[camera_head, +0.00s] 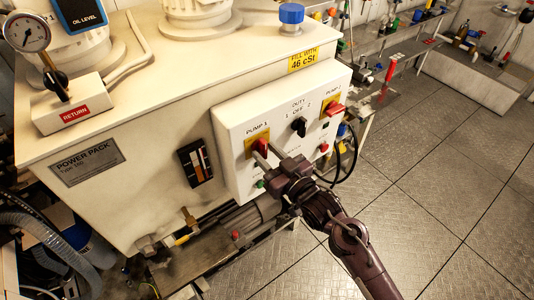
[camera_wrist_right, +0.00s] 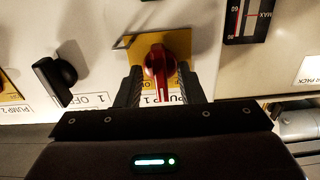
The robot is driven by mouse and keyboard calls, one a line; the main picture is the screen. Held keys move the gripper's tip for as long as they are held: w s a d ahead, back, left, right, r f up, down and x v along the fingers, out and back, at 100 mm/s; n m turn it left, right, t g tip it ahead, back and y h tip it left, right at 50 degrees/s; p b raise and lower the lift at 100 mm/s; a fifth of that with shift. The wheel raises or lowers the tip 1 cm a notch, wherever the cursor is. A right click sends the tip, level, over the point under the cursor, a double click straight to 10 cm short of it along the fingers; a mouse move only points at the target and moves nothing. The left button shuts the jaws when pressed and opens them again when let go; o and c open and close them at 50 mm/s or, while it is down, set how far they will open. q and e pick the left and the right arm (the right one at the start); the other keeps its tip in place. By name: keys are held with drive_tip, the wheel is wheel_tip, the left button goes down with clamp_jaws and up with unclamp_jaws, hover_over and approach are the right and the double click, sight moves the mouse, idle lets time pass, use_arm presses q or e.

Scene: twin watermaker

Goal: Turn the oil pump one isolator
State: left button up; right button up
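The pump 1 isolator is a red rotary handle (camera_head: 263,146) on a yellow plate, at the left of the white control box in the head view. In the right wrist view the red handle (camera_wrist_right: 158,68) stands roughly vertical in the picture, with its yellow plate (camera_wrist_right: 130,42) behind it. My right gripper (camera_head: 268,155) is at this isolator. In the wrist view its two dark fingers (camera_wrist_right: 159,88) are apart, one on each side of the handle, with nothing visibly clamped. Whether they touch the handle is unclear. My left gripper is not in view.
On the same box are a black duty selector (camera_head: 299,126) and the red pump 2 isolator (camera_head: 334,109). A level gauge (camera_head: 195,164) is on the tank at the left. Black cables (camera_head: 348,150) hang at the box's right. The tiled floor (camera_head: 440,170) is clear.

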drive_tip(key=b+v, duration=0.2)
drive_tip(key=v, duration=0.5)
drive_tip(key=shift+s+b, duration=0.15)
drive_tip(key=shift+b, duration=0.2)
drive_tip(key=shift+d+f, duration=0.15)
drive_tip(key=s+d+f+m+g+h+b, duration=0.15)
drive_tip(key=d+f, duration=0.25)
drive_tip(key=f, duration=0.9)
drive_tip(key=s+d+f+m+g+h+b, duration=0.1)
drive_tip(key=s+d+f+g+h, duration=0.15)
drive_tip(key=f, duration=1.15)
drive_tip(key=s+d+f+m+g+h+b, duration=0.1)
drive_tip(key=s+d+f+h, duration=0.2)
drive_tip(key=f, duration=1)
drive_tip(key=s+d+f+g+h+b, duration=0.2)
drive_tip(key=s+d+f+g, duration=0.3)
drive_tip(key=s+f, duration=0.75)
drive_tip(key=s+d+f+g+b, duration=0.1)
drive_tip(key=s+d+f, duration=0.1)
drive_tip(key=s+f, duration=0.4)
drive_tip(key=s+d+f+m+g+h, duration=0.1)
drive_tip(key=s+f, duration=0.5)
drive_tip(key=s, duration=0.6)
drive_tip(key=shift+s+d+g+h+b, duration=0.15)
drive_tip(key=shift+d+g+h+b, duration=0.2)
drive_tip(key=shift+g, duration=0.45)
